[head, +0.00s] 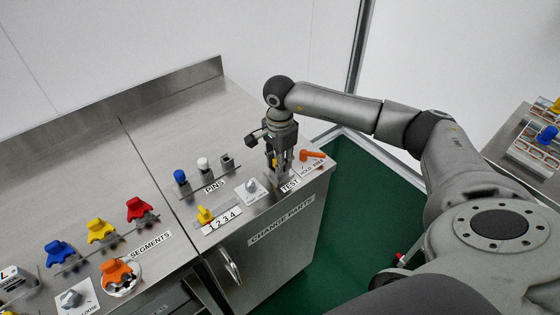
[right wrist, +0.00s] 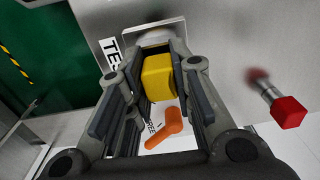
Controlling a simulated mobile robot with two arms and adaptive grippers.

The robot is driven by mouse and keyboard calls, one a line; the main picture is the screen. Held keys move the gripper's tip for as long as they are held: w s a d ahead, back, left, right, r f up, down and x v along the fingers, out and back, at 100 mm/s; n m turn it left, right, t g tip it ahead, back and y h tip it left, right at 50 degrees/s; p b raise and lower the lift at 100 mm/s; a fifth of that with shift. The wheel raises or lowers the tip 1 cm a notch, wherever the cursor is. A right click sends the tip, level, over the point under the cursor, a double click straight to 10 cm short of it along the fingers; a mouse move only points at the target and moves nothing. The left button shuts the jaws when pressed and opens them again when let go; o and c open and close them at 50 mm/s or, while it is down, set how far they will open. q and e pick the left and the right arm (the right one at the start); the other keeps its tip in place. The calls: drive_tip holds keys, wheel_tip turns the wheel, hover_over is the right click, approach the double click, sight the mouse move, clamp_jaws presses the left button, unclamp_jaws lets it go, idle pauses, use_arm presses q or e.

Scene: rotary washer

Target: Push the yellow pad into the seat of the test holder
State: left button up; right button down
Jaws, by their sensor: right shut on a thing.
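The yellow pad (right wrist: 158,78) is between the fingers of my right gripper (right wrist: 155,95), which is shut on it. In the head view my right gripper (head: 280,168) points down just behind the TEST label (head: 290,185), and a little yellow shows between its fingers. In the right wrist view a pale metal part (right wrist: 148,38) lies beyond the pad, beside the TEST lettering. The test holder is mostly hidden by the gripper, and I cannot tell how far the pad is in its seat. My left gripper is not in view.
An orange lever (head: 312,154) lies close right of the gripper. A grey part (head: 251,186) and a yellow piece (head: 204,215) stand to its left. The counter behind is bare.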

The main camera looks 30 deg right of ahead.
drive_tip(key=shift+s+a+f, duration=0.2)
drive_tip(key=shift+s+f, duration=0.2)
drive_tip(key=shift+f, duration=0.35)
drive_tip(key=c, duration=1.2)
unclamp_jaws()
drive_tip(key=shift+w+f, duration=0.15)
drive_tip(key=shift+w, duration=0.1)
drive_tip(key=r, duration=1.2)
drive_tip(key=shift+w+d+r, duration=0.2)
drive_tip(key=shift+r, duration=0.1)
